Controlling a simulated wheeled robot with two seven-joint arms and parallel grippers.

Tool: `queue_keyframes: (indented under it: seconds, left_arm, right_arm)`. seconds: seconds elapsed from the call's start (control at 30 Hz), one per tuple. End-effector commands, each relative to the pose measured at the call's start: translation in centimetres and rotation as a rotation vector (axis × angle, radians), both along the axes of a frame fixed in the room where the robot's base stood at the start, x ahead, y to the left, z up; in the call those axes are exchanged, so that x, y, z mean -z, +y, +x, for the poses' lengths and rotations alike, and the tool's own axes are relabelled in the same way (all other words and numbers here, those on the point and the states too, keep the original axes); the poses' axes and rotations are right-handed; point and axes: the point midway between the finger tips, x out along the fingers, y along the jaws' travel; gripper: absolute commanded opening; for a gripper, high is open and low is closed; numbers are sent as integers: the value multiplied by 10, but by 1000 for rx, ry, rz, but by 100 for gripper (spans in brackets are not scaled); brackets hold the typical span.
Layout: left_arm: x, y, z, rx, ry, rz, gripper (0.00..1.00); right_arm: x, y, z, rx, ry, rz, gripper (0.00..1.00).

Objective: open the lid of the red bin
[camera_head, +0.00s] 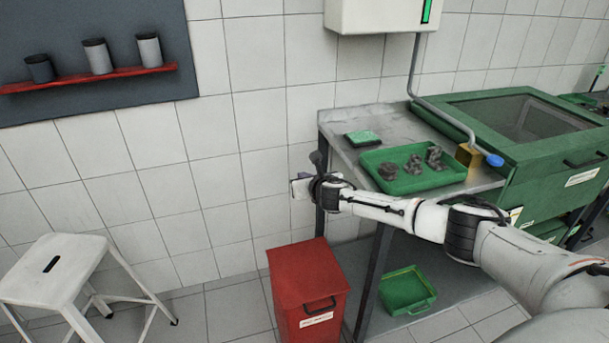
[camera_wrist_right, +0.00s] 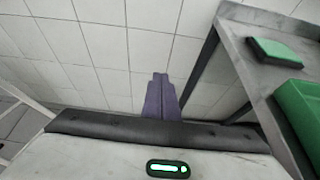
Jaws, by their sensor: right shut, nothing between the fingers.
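The red bin (camera_head: 309,300) stands on the floor left of the metal workbench, its red lid (camera_head: 304,272) lying closed on top. A dark handle (camera_head: 319,305) and a white label show on its front. My right gripper (camera_head: 317,158) is above and behind the bin, near the tiled wall and the bench's left end, apart from the bin. In the right wrist view its fingers (camera_wrist_right: 161,98) are together with nothing between them. The bin does not show in the right wrist view. My left gripper is in neither view.
The workbench (camera_head: 345,150) carries a green tray (camera_head: 400,185) with several dark metal parts. A green box (camera_head: 407,290) sits low beneath it. A green cabinet-like machine (camera_head: 540,120) stands at right. A white stool (camera_head: 55,270) is at left, with free floor between it and the bin.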

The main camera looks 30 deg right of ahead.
Motion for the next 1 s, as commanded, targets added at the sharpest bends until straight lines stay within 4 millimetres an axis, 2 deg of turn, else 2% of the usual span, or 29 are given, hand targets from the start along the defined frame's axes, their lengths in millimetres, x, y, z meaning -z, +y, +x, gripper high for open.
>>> queue_keyframes:
  seconds: [0.1, 0.3, 0.37, 0.43, 0.57, 0.67, 0.8, 0.87, 0.9, 1.0]
  left_arm:
    - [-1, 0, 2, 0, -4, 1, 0]
    - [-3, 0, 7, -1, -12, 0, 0]
    - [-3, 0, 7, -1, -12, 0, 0]
    - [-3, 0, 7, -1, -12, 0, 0]
    - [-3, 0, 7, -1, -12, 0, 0]
    - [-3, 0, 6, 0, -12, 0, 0]
    - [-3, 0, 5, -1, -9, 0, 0]
    - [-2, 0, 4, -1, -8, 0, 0]
    - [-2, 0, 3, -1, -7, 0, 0]
    - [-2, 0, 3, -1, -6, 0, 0]
  right_arm:
    - [-7, 0, -1, 0, 2, -2, 0]
    - [-7, 1, -1, -1, 2, 2, 0]
    - [-2, 7, -3, -3, 5, 20, 0]
    - [12, 22, -9, -5, 12, 71, 0]
    - [60, 77, -34, 3, 39, 279, 0]
    - [102, 132, -68, 41, 73, 513, 0]
    - [150, 208, -128, 151, 131, 881, 0]
    - [166, 239, -159, 227, 160, 1055, 0]
    - [175, 258, -181, 291, 180, 1177, 0]
    - [188, 294, -232, 478, 216, 1466, 0]
